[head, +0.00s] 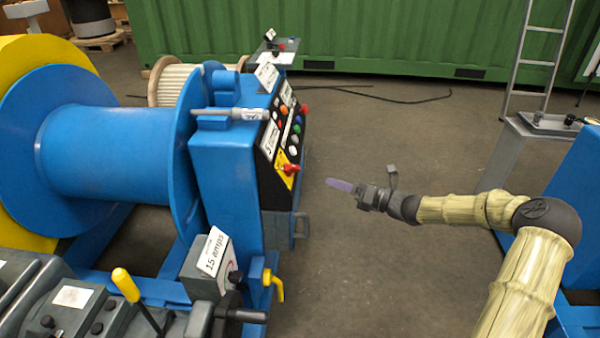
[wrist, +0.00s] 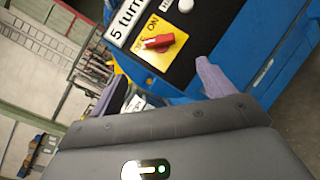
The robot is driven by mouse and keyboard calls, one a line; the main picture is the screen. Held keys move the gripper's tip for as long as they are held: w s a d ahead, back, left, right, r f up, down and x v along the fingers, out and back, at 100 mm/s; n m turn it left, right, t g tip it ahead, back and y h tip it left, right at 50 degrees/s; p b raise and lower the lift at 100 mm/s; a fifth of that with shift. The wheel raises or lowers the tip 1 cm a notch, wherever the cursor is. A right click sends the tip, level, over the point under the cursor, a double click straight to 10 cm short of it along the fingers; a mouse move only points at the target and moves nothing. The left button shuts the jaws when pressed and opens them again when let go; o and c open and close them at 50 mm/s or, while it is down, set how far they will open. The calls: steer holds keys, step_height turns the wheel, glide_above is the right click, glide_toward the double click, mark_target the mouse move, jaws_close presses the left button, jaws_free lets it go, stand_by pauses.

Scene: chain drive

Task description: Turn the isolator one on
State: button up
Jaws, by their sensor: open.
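The isolator is a red rotary switch (head: 289,169) on a yellow plate, low on the sloped black face of the blue control console. In the wrist view the red switch (wrist: 158,42) shows close up, with "ON" printed on the yellow plate beside it. Its handle lies across the picture, and I cannot tell its set position for certain. My gripper (head: 341,185) is to the right of the console, apart from the switch, pointing at it. In the wrist view its purple fingers (wrist: 160,86) are spread and empty, with the switch beyond the gap between them.
The blue console (head: 222,185) bears several coloured buttons above the isolator and a red knob (head: 304,108) at its edge. A grey box labelled "15 amps" (head: 212,250) and a yellow lever (head: 126,285) stand in front. A ladder (head: 538,60) stands behind right. The floor between is clear.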

mark_target(296, 170)
steer(key=b+x, duration=0.2)
steer(key=x, duration=1.1)
steer(key=shift+w+a, duration=0.15)
steer(key=c, duration=1)
